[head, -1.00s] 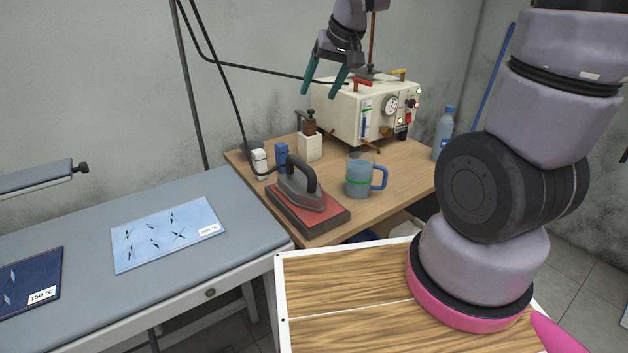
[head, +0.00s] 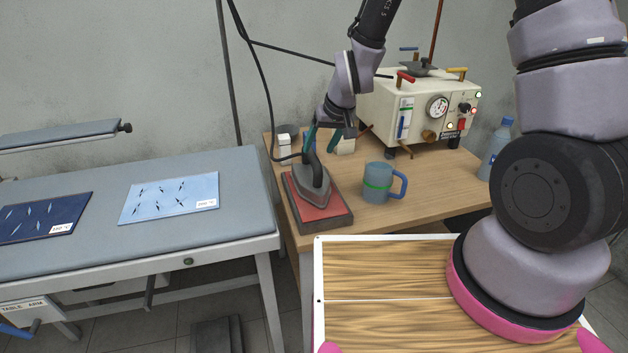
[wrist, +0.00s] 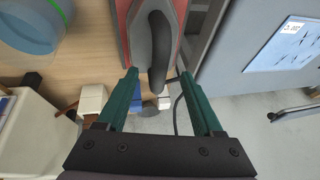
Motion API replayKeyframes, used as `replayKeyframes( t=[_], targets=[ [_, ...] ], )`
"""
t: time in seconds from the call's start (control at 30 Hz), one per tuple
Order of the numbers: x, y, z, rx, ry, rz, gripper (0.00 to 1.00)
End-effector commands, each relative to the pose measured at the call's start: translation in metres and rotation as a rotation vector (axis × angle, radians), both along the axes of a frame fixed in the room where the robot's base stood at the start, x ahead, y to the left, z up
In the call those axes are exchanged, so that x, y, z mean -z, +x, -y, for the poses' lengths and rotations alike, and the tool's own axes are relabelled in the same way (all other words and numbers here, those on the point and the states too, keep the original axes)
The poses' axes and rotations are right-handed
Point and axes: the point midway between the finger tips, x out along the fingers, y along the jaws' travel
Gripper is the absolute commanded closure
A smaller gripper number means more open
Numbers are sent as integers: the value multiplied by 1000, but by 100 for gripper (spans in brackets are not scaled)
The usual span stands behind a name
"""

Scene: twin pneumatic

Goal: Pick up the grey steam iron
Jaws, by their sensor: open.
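The grey steam iron (head: 314,188) rests on a red pad on a dark block (head: 325,216) at the near left of the wooden table. Its dark handle (wrist: 156,40) shows in the wrist view, ahead of and partly between my gripper's fingers. My gripper (head: 322,140) is open, its green fingers apart at the rear end of the iron's handle. In the wrist view my gripper (wrist: 161,80) has one finger on each side of the handle's near end. I see no clear contact.
A blue mug (head: 378,183) stands right of the iron. A white steam generator (head: 420,108) stands behind, with a bottle (head: 494,150) to its right. White and blue blocks (wrist: 92,100) sit close to the fingers. The ironing table (head: 100,240) is at left, holding flat fabric sheets.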

Motion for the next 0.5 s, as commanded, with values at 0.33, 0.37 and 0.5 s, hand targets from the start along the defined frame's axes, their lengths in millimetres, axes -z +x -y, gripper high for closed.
replayKeyframes(
  t=[0.33,0.37,0.5],
  targets=[
    [27,12,-9,1,-1,-2,32],
    [31,14,-10,1,-1,-2,32],
    [49,23,-16,2,-1,-2,32]
  ],
)
